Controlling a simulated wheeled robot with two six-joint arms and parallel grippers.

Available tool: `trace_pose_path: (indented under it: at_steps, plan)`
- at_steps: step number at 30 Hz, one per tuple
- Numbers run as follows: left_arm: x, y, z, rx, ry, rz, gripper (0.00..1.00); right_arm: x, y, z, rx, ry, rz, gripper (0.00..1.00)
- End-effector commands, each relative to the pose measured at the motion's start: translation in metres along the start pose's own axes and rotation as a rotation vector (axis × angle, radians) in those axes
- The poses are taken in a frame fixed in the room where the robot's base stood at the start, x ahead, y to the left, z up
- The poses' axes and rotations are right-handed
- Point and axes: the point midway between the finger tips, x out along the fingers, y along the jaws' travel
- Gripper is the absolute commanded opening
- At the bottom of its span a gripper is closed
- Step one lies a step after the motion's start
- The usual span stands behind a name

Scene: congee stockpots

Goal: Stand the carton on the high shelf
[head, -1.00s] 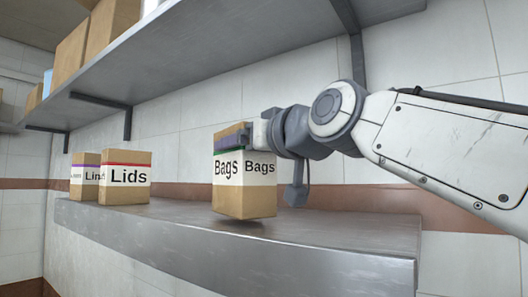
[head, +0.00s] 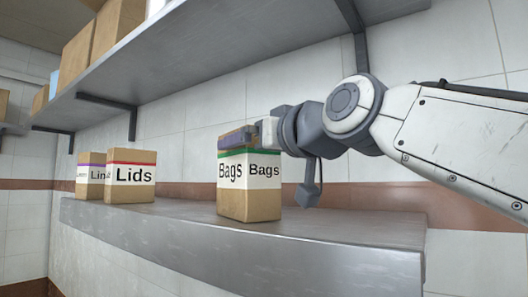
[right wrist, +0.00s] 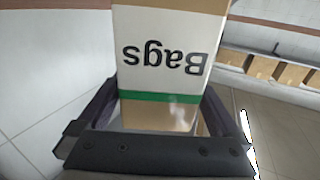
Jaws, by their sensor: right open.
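The carton marked "Bags" (head: 249,193) is brown with a white label and a green stripe. It stands upright on the grey metal shelf (head: 330,231), near its right part. My right gripper (head: 238,139) reaches in from the right at the carton's upper part. In the right wrist view the open fingers (right wrist: 160,92) lie on either side of the carton (right wrist: 160,115), whose label appears upside down. Whether the fingers touch its sides I cannot tell. My left gripper is not in view.
A "Lids" carton (head: 130,190) with a red stripe and a purple-striped carton (head: 90,185) stand left on the same shelf. Another shelf (head: 200,70) with boxes (head: 118,27) hangs above on brackets. The shelf is bare between "Lids" and "Bags".

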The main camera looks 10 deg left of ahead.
Motion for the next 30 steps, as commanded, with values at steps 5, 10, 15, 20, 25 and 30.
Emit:
trace_pose_path:
  at_steps: [5,10,15,20,25,30]
  plan:
    - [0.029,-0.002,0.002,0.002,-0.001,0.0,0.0,-0.042,0.0,0.006,-0.001,0.006,0.002,1.0]
    - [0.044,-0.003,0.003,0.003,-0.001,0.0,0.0,-0.076,0.0,0.005,0.0,0.003,0.001,1.0]
    - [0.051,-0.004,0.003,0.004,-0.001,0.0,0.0,-0.098,0.001,0.003,0.0,0.002,0.002,1.0]
    - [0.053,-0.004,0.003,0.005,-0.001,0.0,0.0,-0.105,0.0,0.002,0.0,0.0,0.0,1.0]
    - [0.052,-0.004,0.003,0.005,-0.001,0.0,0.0,-0.105,0.0,0.001,0.0,-0.001,0.0,1.0]
    - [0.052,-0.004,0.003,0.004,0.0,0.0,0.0,-0.105,0.0,0.001,0.0,0.0,0.0,1.0]
